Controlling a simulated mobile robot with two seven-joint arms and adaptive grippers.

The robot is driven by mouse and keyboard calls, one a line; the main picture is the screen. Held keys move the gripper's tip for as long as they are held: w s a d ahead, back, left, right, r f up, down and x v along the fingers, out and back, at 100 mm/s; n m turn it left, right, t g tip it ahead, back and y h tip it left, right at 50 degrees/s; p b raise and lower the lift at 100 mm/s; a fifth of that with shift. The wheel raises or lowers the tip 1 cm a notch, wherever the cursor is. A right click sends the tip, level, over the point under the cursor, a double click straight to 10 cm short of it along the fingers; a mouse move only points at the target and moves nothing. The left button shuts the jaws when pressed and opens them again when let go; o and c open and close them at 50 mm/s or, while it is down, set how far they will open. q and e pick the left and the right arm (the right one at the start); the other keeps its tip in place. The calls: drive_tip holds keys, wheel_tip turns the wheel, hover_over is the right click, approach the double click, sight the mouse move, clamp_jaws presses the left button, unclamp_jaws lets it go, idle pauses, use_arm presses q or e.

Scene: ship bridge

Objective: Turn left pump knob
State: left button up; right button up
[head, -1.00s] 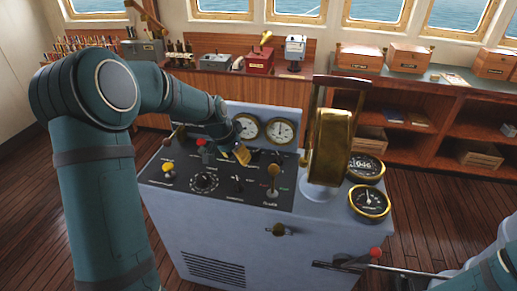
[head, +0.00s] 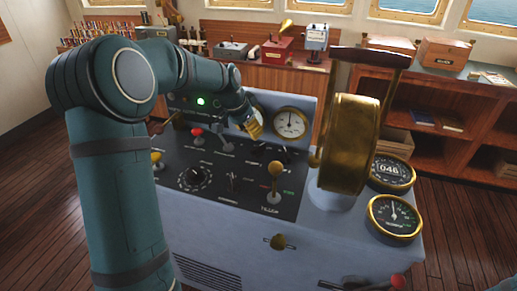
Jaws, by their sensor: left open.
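The grey console (head: 245,228) has a dark control panel with several knobs and levers. I cannot read which one is marked as the left pump knob. Two small dark knobs (head: 259,156) sit at the panel's upper right, below the gauges. A round black dial (head: 195,179) is at the lower left. My left gripper (head: 254,125) with gold-coloured fingertips is open and empty, above the small knobs and in front of the left gauge (head: 262,109), which it partly hides. It appears apart from the panel. My right gripper is out of view.
A large brass telegraph (head: 348,145) with a wooden handle stands right of the panel. A brass-knobbed lever (head: 275,170), a red-knobbed lever (head: 197,133) and a green light (head: 201,101) are nearby. Two round gauges (head: 395,217) sit at right.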

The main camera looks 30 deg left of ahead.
sight(258, 147)
use_arm(q)
drive_tip(key=b+x, duration=0.1)
drive_tip(key=x, duration=0.9)
drive_tip(key=shift+r, duration=0.1)
clamp_jaws()
